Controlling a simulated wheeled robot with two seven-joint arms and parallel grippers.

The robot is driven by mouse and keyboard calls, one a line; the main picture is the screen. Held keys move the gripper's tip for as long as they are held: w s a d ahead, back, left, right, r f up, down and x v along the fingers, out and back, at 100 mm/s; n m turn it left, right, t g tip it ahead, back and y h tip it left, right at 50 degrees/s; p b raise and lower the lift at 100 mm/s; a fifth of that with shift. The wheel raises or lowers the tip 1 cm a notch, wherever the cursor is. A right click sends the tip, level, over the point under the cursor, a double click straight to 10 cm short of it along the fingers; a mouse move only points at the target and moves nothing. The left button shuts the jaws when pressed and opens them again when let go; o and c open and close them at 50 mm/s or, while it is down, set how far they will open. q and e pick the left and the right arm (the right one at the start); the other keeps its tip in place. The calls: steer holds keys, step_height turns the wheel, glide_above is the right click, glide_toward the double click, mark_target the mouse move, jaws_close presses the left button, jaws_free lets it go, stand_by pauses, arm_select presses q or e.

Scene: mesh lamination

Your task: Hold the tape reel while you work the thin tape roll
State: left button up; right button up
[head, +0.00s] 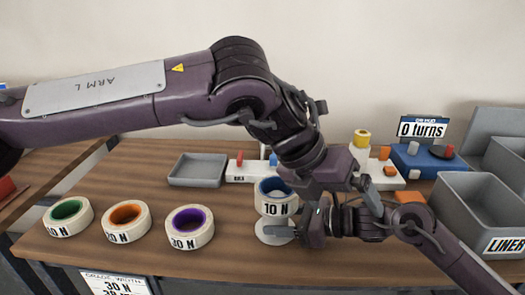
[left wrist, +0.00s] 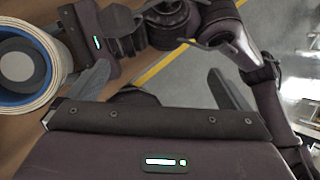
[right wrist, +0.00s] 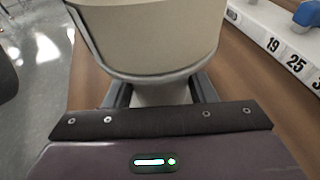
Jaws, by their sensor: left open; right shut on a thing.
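A cream tape roll with a blue core (head: 274,203), labelled 10 N, sits on a pale reel stand with a round foot (head: 270,236). The blue-cored roll also shows at the left of the left wrist view (left wrist: 50,62). My right gripper (head: 290,232) is shut on the stand's narrow stem (right wrist: 160,94) below the roll, seen close in the right wrist view. My left gripper (left wrist: 158,90) is open and empty, beside the roll and over my right gripper.
Rolls with green (head: 67,216), orange (head: 128,221) and purple (head: 190,226) cores stand in front left. A grey tray (head: 197,170) lies behind. A blue device under "0 turns" (head: 424,160), and a grey LINER bin (head: 482,208), are at right.

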arm_select(q)
steer(key=w+a+r+n+t+y, duration=0.1)
steer(key=w+a+r+t, duration=0.25)
steer(key=a+r, duration=0.5)
steer(key=m+y, duration=0.1)
steer(key=y, duration=0.2)
glide_toward(279, 192)
step_height(279, 192, up, 4)
steer(key=shift+g, duration=0.35)
steer(key=x, duration=0.7)
steer(key=s+a+x, duration=0.1)
steer(key=x, duration=0.3)
steer(key=shift+w+d+f, duration=0.1)
steer(key=shift+f, duration=0.55)
steer(key=c, duration=1.1)
steer(key=shift+r, duration=0.3)
steer(key=shift+r, duration=1.3)
